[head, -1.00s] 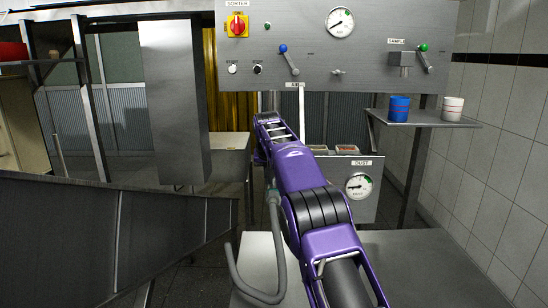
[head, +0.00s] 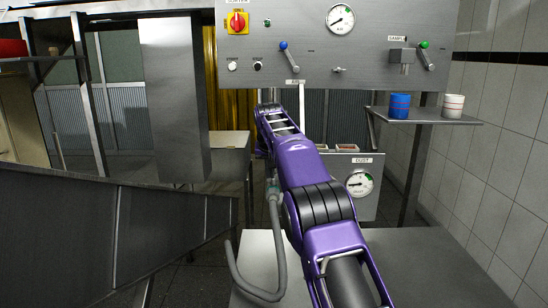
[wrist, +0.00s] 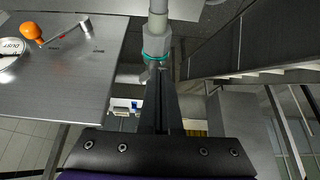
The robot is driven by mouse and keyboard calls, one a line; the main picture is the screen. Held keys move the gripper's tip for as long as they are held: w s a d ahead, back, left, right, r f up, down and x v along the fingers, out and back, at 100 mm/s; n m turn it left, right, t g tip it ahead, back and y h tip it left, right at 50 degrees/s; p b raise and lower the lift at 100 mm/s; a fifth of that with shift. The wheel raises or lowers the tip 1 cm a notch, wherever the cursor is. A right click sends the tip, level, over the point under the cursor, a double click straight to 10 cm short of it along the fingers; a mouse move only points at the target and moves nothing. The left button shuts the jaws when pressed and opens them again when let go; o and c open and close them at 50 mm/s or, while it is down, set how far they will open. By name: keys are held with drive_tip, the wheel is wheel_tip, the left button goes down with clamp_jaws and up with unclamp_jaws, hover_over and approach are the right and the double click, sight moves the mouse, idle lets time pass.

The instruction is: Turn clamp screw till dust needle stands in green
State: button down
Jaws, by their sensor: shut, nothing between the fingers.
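The dust gauge (head: 360,184) sits on a grey box under a DUST label. Its needle points left; a green band shows near the top of the dial, and the needle looks outside it. In the wrist view, part of a round DUST plate or dial (wrist: 10,50) shows at the left edge, near an orange-knobbed lever (wrist: 31,31). My gripper (wrist: 160,72) is shut and empty, its dark fingers pointing at a pale pipe with a teal ring (wrist: 155,56). I cannot tell whether they touch. My arm hides the gripper in the head view. I cannot clearly pick out the clamp screw.
A steel panel above carries a red switch (head: 237,21), an air gauge (head: 340,18), a blue-knobbed lever (head: 284,46) and a green-knobbed lever (head: 424,45). Blue (head: 399,106) and white (head: 453,106) cups stand on the right shelf. A sloping grey surface (head: 70,235) fills the lower left.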

wheel_tip(320, 180, up, 5)
drive_tip(key=d, duration=0.3)
wheel_tip(320, 180, down, 7)
drive_tip(key=b, duration=0.1)
drive_tip(key=shift+s+a+r, duration=0.2)
drive_tip(key=shift+w+a+p, duration=0.2)
drive_tip(key=shift+w+p, duration=0.35)
drive_tip(key=shift+p, duration=0.3)
idle(1.5)
drive_tip(key=shift+s+a, duration=0.1)
drive_tip(key=shift+a, duration=0.45)
idle(0.3)
drive_tip(key=shift+a, duration=0.7)
drive_tip(key=shift+s+a+b, duration=0.1)
drive_tip(key=shift+b, duration=0.35)
drive_tip(key=shift+s+r, duration=0.1)
drive_tip(key=shift+s, duration=0.05)
idle(0.3)
